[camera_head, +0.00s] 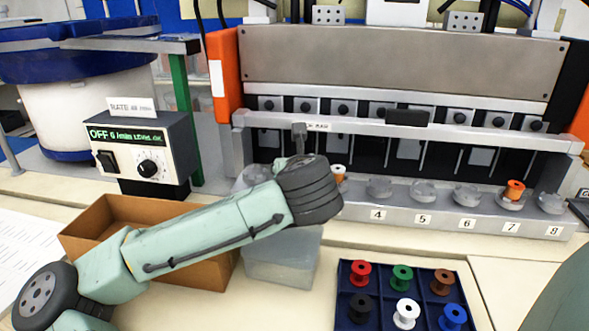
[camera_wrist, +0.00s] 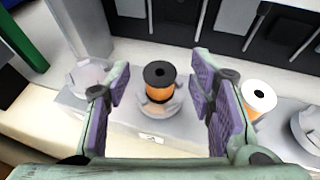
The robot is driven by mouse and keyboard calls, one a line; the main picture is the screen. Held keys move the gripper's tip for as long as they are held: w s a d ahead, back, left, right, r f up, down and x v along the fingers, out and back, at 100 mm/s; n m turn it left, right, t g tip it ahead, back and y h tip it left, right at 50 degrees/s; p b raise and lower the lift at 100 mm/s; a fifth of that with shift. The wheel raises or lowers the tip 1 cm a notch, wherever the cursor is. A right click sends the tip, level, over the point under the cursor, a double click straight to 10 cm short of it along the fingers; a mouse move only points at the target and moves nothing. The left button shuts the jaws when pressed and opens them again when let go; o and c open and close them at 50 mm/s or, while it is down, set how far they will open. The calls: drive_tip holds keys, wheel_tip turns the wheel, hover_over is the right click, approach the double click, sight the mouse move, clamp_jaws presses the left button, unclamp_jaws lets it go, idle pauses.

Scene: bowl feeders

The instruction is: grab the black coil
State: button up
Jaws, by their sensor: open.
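The black coil (camera_wrist: 158,74), with a black top and an orange winding, stands upright on a round holder of the grey rail in the wrist view. My gripper (camera_wrist: 159,68) is open, with one purple-padded finger on each side of this coil. Gaps show between the coil and both pads. In the head view my arm's wrist hides the coil and the gripper's fingers. A black spool without visible winding (camera_head: 360,308) also lies in the blue tray.
A white-topped orange coil (camera_wrist: 258,97) stands close right of my right finger. An orange-topped coil (camera_head: 514,188) sits at holder 7. The blue tray (camera_head: 383,283) holds several spools. A cardboard box (camera_head: 195,271) and a translucent bin (camera_head: 280,268) are below my arm. The machine rises behind the rail.

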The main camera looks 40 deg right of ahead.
drive_tip(key=shift+c, duration=0.5)
drive_tip(key=c, duration=0.9)
drive_tip(key=shift+c, duration=0.2)
